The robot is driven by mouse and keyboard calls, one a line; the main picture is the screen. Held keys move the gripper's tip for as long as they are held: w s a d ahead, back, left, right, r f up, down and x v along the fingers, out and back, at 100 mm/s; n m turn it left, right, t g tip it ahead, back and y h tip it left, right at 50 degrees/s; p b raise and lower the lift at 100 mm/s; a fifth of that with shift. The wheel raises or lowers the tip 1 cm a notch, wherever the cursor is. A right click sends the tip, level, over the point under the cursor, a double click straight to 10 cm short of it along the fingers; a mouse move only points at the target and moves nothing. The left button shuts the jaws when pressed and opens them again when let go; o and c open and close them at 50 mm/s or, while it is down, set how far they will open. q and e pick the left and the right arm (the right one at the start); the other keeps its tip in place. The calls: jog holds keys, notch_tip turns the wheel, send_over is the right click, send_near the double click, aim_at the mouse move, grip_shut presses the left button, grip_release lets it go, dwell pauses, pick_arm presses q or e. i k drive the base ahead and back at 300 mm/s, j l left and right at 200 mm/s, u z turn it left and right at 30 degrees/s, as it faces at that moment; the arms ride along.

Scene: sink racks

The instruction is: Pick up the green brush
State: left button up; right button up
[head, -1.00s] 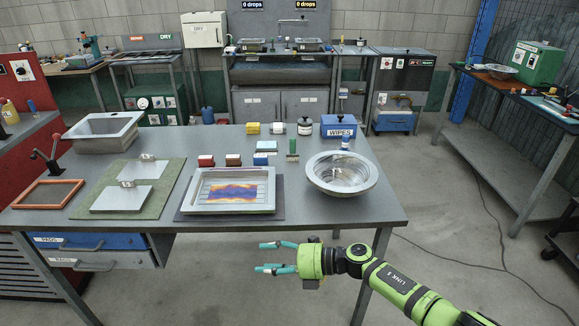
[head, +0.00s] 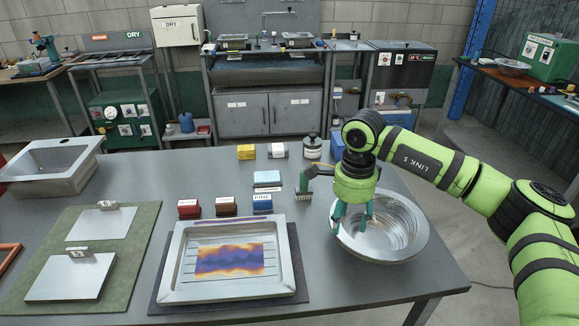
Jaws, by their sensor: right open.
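The green brush (head: 304,186) stands on the grey table in the head view, just left of my right gripper and behind the rim of the metal bowl (head: 405,235). Its grey bristle end is at the bottom, and its upper part shows only a little beside a dark part of my wrist. My right gripper (head: 353,215) points down with its teal fingers apart. It is open and empty, over the left part of the bowl. I cannot tell its exact height above the bowl. My left gripper is not in view.
A grey tray (head: 180,240) with a purple and orange print lies left of the bowl. Red, brown and blue blocks (head: 262,203) stand behind it. A light blue block (head: 267,178) lies left of the brush. Jars stand farther back. My right arm covers the back right table edge.

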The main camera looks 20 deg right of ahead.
aim_at(305, 192)
jog(key=i, duration=0.85)
